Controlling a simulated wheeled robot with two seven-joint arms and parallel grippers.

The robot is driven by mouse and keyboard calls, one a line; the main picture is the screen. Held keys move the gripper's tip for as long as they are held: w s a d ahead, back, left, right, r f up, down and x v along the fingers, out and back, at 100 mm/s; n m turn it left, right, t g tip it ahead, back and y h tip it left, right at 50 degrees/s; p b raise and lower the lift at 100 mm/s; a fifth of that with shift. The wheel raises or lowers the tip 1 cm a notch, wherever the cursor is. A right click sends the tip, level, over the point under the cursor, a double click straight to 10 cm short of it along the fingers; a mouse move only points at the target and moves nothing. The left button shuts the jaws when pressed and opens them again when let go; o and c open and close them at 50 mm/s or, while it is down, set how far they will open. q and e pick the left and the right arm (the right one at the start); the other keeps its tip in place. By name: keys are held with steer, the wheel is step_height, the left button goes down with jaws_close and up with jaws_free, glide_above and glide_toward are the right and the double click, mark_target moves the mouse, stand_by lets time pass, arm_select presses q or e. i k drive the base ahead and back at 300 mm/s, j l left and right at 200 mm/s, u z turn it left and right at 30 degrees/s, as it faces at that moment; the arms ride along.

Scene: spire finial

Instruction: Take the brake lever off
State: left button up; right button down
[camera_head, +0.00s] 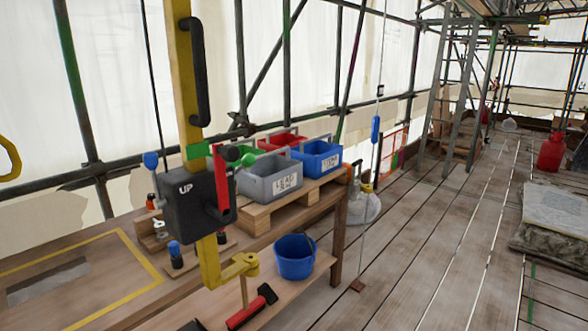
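A black box (183,212) marked "UP" is mounted on an upright yellow post (182,75). A red lever (221,178) stands upright against the right side of the box; it looks like the brake lever, though no label on it can be read. A blue-topped lever (151,161) stands at the box's left. How the red lever is fixed to the box cannot be made out. Neither of my grippers is in view.
A black handle (197,75) sits high on the post. Behind stands a wooden bench with grey (270,180) and blue (318,158) bins. A blue bucket (295,257) and a red-and-black tool (251,308) are on the lower shelf. The plank floor (440,250) is largely clear.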

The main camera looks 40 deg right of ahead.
mark_target(248, 160)
steer(key=z, duration=1.05)
